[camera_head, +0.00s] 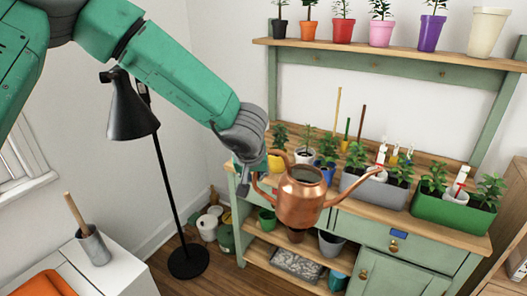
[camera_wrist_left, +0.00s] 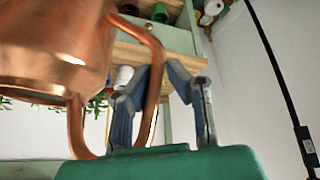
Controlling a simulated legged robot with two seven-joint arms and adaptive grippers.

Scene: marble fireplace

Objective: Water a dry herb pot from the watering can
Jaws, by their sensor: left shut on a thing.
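The copper watering can (camera_head: 301,200) hangs in the air in front of the potting bench, roughly upright, its long spout pointing right. My left gripper (camera_head: 247,172) is at the can's handle on its left side and shut on it. In the left wrist view the copper handle (camera_wrist_left: 154,75) passes by the gripper fingers (camera_wrist_left: 165,105), with the can body (camera_wrist_left: 55,45) at upper left. Herbs stand on the bench in a yellow pot (camera_head: 276,162), a grey planter (camera_head: 362,194) and a green planter (camera_head: 450,214). I cannot tell which herb is dry. My right gripper is not in view.
The green bench (camera_head: 395,240) has a wooden top and a raised shelf (camera_head: 400,58) with several coloured pots. A black floor lamp (camera_head: 133,115) stands left of it. A white cabinet (camera_head: 115,268) is at lower left. Stakes rise behind the herbs.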

